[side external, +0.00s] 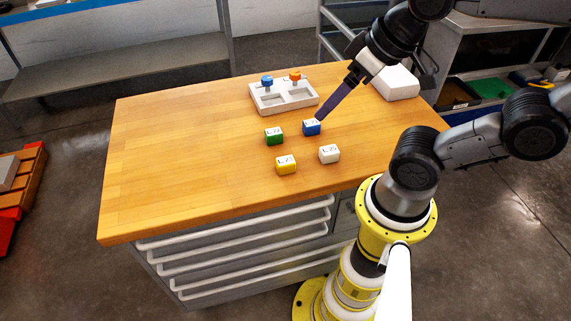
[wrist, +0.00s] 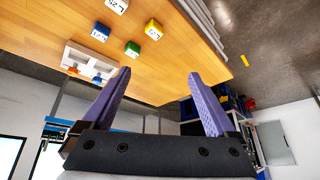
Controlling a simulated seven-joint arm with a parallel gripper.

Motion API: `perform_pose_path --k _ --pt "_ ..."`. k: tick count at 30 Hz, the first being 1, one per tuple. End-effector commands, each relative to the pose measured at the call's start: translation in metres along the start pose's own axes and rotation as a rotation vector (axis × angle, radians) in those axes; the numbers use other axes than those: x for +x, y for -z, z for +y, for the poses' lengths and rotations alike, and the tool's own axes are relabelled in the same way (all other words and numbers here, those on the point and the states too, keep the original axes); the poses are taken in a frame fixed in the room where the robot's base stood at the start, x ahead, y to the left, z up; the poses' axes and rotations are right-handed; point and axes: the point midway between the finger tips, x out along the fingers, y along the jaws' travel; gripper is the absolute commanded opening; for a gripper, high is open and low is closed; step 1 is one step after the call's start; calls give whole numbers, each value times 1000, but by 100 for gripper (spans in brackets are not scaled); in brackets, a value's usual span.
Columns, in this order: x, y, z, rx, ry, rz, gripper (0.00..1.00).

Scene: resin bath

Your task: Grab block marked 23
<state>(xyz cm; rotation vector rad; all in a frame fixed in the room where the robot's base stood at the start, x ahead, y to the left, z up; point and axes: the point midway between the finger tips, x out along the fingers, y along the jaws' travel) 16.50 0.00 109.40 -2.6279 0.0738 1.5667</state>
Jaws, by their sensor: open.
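Four small blocks with black markings sit apart on the wooden tabletop: green (side external: 274,137), blue (side external: 312,128), yellow (side external: 286,166) and white (side external: 329,155). The markings are too small to read surely, so I cannot tell which one is 23.
A pale tray (side external: 284,96) holding a blue and an orange piece stands behind the blocks. A white box (side external: 397,82) is at the back right of the table (side external: 170,160). The table's left side is clear. Drawers lie under its front edge.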

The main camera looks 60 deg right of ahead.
Motion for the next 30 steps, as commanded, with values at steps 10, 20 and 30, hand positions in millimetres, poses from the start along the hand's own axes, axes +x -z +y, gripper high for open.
perform_pose_path --k 10,20,30 --pt "32 49 -1 451 -56 -149 92" --pt "114 64 7 676 -191 -401 92" --pt "150 43 12 678 -219 -464 92"
